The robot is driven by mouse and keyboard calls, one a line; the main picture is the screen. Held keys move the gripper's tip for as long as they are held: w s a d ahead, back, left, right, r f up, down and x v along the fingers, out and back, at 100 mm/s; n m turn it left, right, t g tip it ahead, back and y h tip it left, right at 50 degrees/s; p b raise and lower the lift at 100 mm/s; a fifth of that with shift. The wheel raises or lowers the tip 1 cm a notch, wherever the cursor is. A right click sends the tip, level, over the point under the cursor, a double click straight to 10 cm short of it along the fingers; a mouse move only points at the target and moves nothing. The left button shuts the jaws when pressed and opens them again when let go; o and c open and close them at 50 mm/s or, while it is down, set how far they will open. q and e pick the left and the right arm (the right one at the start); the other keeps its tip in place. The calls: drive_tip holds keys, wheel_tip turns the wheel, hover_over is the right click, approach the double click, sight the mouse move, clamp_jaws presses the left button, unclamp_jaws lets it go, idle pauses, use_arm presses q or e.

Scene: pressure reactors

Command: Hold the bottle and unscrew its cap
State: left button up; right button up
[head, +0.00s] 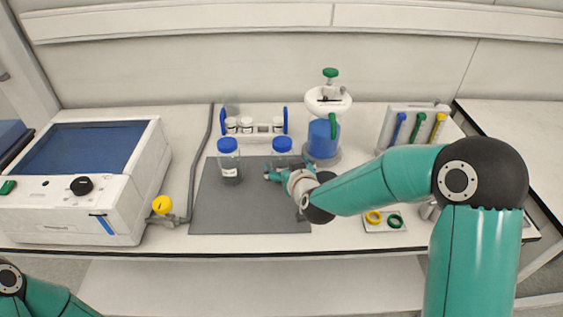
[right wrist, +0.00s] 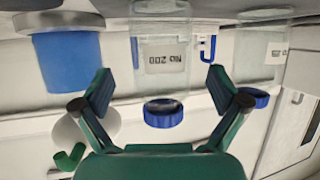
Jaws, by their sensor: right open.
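Two clear bottles with blue caps stand on the dark grey mat (head: 250,215): a left bottle (head: 230,168) and a right bottle whose cap (head: 282,144) shows above my right gripper (head: 272,172). My gripper hides most of the right bottle's body. In the right wrist view, which is upside down, my open right gripper (right wrist: 160,88) has one finger on each side of a labelled bottle (right wrist: 165,55) with a blue cap (right wrist: 163,113). The fingers do not visibly touch it; their depth is hard to tell. My left gripper is out of view.
A reactor with a blue vessel (head: 322,138) stands right of the bottles. Behind them is a rack of small jars (head: 247,125). A white device (head: 75,215) is at left, and a small tray with rings (head: 385,219) lies at right. The mat's front is clear.

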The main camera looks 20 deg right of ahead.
sight(282, 141)
drive_tip(key=x, duration=0.3)
drive_tip(key=shift+w+a+f, duration=0.1)
drive_tip(key=shift+w+f, duration=0.15)
drive_tip(key=c, duration=1.4)
drive_tip(key=shift+r, duration=0.1)
wheel_tip(282, 141, up, 10)
drive_tip(key=shift+f+p, duration=0.1)
drive_tip(key=shift+p, duration=1.1)
wheel_tip(282, 141, up, 10)
drive_tip(key=p, duration=0.4)
